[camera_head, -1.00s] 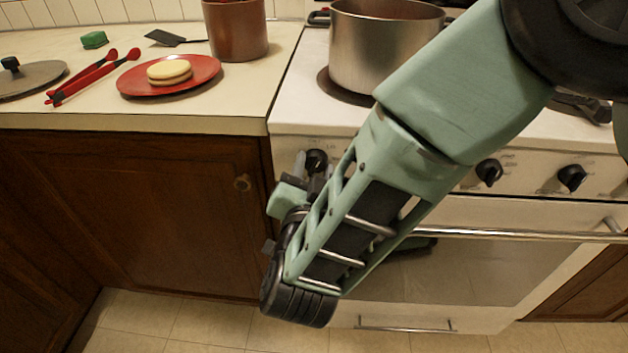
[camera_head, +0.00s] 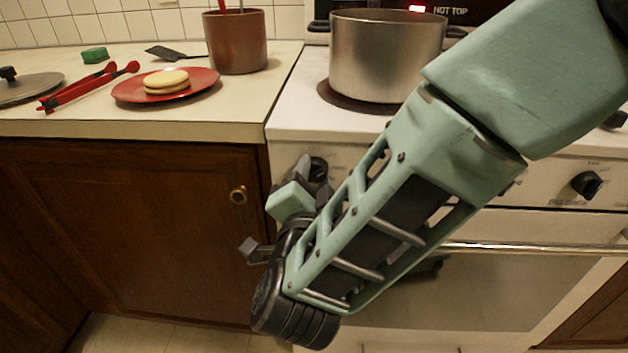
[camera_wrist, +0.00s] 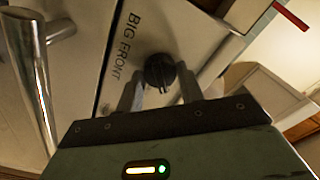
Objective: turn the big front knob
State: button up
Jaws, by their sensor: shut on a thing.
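The big front knob (camera_wrist: 160,70) is a round black knob with a raised grip on the white stove panel, next to the label "BIG FRONT" in the wrist view. In the head view the knob (camera_head: 319,165) is at the left end of the panel, partly covered by my fingers. My gripper (camera_wrist: 163,90) has one finger on each side of the knob, shut on it. In the head view my gripper (camera_head: 313,174) reaches up to the panel from below. How far the knob is turned is hard to tell.
A steel pot (camera_head: 385,55) stands on a burner above, under a lit red "HOT TOP" light (camera_head: 417,9). The oven handle (camera_head: 530,247) runs below the panel. Another knob (camera_head: 587,184) is at the right.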

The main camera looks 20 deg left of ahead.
jog(key=o, duration=1)
jog(key=shift+r, duration=0.15)
